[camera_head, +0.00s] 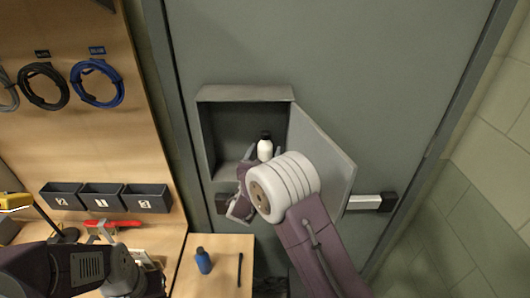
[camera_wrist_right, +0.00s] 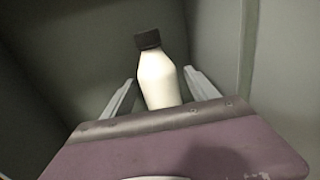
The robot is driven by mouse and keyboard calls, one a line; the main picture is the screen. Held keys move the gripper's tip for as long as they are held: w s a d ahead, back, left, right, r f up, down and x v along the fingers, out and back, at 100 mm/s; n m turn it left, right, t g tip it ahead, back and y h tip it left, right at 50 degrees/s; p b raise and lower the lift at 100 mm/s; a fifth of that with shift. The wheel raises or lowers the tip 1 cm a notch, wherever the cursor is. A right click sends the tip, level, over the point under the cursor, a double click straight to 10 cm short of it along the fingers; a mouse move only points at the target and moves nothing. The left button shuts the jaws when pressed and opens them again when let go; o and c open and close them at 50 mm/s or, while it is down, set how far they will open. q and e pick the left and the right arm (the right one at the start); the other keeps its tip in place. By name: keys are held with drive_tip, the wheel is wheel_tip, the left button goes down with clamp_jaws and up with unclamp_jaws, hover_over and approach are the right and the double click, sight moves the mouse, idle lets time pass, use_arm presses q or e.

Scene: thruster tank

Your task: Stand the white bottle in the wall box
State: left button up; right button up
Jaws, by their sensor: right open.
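The white bottle (camera_head: 265,149) has a black cap and stands upright in the open wall box (camera_head: 205,130). In the right wrist view the bottle (camera_wrist_right: 157,80) is between the two fingers, its lower part hidden by my gripper. My right gripper (camera_wrist_right: 158,92) is open, with a finger on each side of the bottle. In the head view my right gripper (camera_head: 259,158) reaches into the box and is partly hidden by my wrist. My left arm is at the lower left; its gripper's fingertips do not show clearly.
The box door (camera_head: 322,152) hangs open to the right, close behind my right wrist. A horizontal bar handle (camera_head: 368,202) is right of it. A blue bottle (camera_head: 203,261) stands on the wooden bench (camera_head: 222,275) below. Black bins (camera_head: 103,197) and cable coils (camera_head: 96,84) are at left.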

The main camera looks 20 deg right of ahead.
sight(263, 157)
drive_tip(key=b+v, duration=0.1)
drive_tip(key=v, duration=0.1)
drive_tip(key=b+v, duration=0.1)
drive_tip(key=v, duration=0.1)
drive_tip(key=shift+a+f+b, duration=0.15)
drive_tip(key=shift+f+b, duration=0.15)
drive_tip(key=b+v, duration=0.2)
drive_tip(key=v, duration=0.5)
drive_tip(key=shift+s+r, duration=0.35)
